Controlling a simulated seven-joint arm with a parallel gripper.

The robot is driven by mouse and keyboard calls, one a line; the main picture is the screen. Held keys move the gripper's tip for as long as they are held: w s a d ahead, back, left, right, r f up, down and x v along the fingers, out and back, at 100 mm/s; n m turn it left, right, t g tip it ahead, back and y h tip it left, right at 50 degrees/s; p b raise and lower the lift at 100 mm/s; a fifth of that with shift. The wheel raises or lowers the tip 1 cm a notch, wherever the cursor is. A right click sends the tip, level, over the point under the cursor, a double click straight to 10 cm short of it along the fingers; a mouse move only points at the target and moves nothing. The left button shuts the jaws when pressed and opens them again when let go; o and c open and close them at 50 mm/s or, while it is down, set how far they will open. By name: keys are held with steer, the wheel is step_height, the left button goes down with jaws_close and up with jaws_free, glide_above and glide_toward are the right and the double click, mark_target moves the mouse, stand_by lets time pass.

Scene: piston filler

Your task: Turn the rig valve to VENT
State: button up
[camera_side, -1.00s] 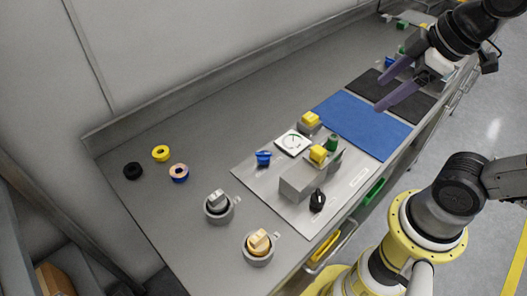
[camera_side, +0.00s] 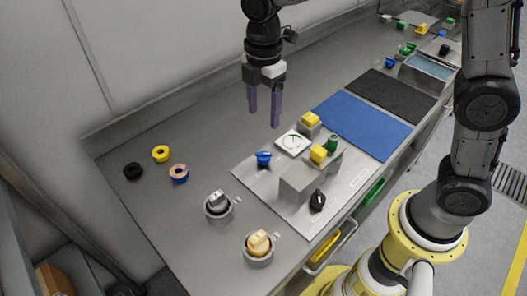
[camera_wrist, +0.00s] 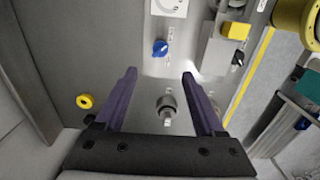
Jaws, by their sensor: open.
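The rig is a grey plate (camera_side: 258,182) on the bench. A blue knob (camera_side: 263,158) sits on its left edge beside a square white gauge (camera_side: 293,143). A black knob (camera_side: 317,200) sits at its front, beside a grey block (camera_side: 297,182). I cannot read which knob is the valve or where VENT is marked. My gripper (camera_side: 264,118) is open, empty and pointing down, in the air above the bench. In the wrist view the blue knob (camera_wrist: 160,48) shows just beyond the gap between my fingertips (camera_wrist: 159,75).
Two round fixtures with grey (camera_side: 217,203) and tan (camera_side: 258,243) knobs stand at front left. A blue mat (camera_side: 362,124) and a black mat (camera_side: 391,95) lie right of the rig.

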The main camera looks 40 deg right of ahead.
mark_target(264, 156)
step_height(264, 156, down, 14)
steer(key=shift+r, duration=0.15)
stand_by(0.4)
jaws_close()
